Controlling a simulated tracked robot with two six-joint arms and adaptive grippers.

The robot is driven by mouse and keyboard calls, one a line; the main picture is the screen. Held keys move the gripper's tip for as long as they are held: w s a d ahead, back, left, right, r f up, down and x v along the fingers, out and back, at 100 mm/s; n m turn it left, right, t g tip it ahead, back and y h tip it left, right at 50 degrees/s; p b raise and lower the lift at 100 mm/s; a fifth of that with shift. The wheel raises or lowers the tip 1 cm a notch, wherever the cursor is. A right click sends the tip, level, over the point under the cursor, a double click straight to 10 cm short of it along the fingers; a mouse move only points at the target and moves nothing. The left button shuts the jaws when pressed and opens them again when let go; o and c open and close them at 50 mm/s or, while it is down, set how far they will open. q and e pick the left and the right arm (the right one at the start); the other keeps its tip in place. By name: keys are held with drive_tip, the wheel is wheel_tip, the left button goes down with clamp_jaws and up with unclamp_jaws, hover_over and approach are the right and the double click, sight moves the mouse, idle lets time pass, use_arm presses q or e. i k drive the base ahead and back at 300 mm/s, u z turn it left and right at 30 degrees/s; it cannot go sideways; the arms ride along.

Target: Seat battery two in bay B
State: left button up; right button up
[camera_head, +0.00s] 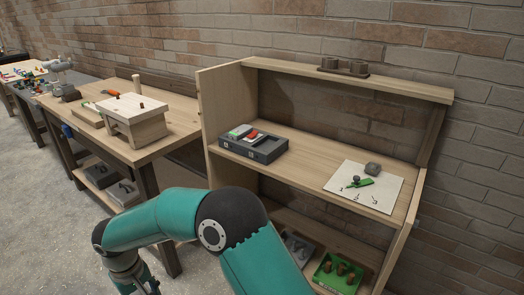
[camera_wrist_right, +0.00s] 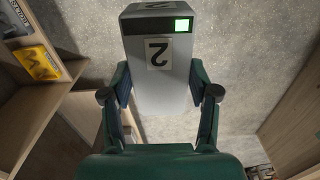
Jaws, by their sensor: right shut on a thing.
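Battery two (camera_wrist_right: 160,80) is a pale grey block with a dark top band, a lit green square and a "2" label, seen upside down in the right wrist view. My right gripper (camera_wrist_right: 160,95) is shut on it, one finger on each side, above the grey floor. A dark grey bay box (camera_head: 262,154) sits on the shelf unit in the head view. A pale block with a green patch (camera_head: 239,131) is in its left part, with a red piece beside it. The bay letters are too small to read. My left gripper is out of view.
A white numbered sheet (camera_head: 345,191) with small grey and green items lies right of the box on the shelf (camera_head: 300,173). An upper shelf (camera_head: 390,85) overhangs it. A workbench (camera_head: 185,110) with a wooden box stands left. Green and grey trays lie below.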

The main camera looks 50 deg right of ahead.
sight(253, 143)
drive_tip(key=z, duration=3.35)
drive_tip(key=k, duration=0.05)
drive_tip(key=u, duration=2.5)
